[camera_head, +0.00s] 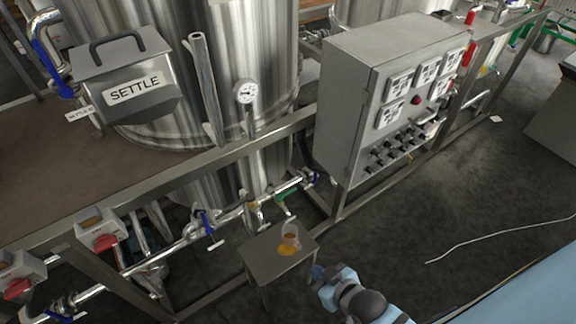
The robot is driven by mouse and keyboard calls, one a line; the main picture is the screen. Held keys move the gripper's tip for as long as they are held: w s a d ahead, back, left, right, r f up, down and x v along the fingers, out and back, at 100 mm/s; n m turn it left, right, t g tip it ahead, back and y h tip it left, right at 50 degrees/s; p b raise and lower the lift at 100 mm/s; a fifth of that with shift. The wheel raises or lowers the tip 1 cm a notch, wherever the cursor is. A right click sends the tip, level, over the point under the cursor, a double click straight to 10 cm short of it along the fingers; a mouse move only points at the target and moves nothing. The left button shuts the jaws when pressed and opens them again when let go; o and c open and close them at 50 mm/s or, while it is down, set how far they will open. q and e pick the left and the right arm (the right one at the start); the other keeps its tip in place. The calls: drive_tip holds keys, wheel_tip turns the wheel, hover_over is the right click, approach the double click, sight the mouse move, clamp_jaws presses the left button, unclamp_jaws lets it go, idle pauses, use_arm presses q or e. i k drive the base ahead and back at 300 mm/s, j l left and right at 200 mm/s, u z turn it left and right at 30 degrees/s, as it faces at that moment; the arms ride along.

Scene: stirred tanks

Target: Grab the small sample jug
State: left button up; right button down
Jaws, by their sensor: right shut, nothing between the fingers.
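The small sample jug (291,236) is clear with some amber-brown contents. It stands upright on a small grey metal table (262,262) below the pipework of the large steel tank. An orange-yellow patch (287,250) lies on the tabletop at its foot; I cannot tell if it is a spill. My right gripper (317,273) comes in from the bottom right, just beyond the table's right front edge. It is shut and empty, apart from the jug, to its lower right. Its fingertips are small and partly hidden. My left gripper is not in view.
A valve with a green handle (281,197) is just above the jug. Pipes and a steel frame rail (215,158) run behind the table. A grey control cabinet (345,100) stands to the upper right. Dark floor (400,230) is open on the right, with a white hose (490,241).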

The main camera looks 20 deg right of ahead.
sight(289, 232)
drive_tip(key=z, duration=0.75)
drive_tip(key=i+j+u, duration=0.1)
drive_tip(key=j, duration=0.2)
drive_tip(key=i+j+u, duration=0.15)
drive_tip(key=j, duration=0.15)
drive_tip(key=i+j+u, duration=0.1)
drive_tip(key=j, duration=0.2)
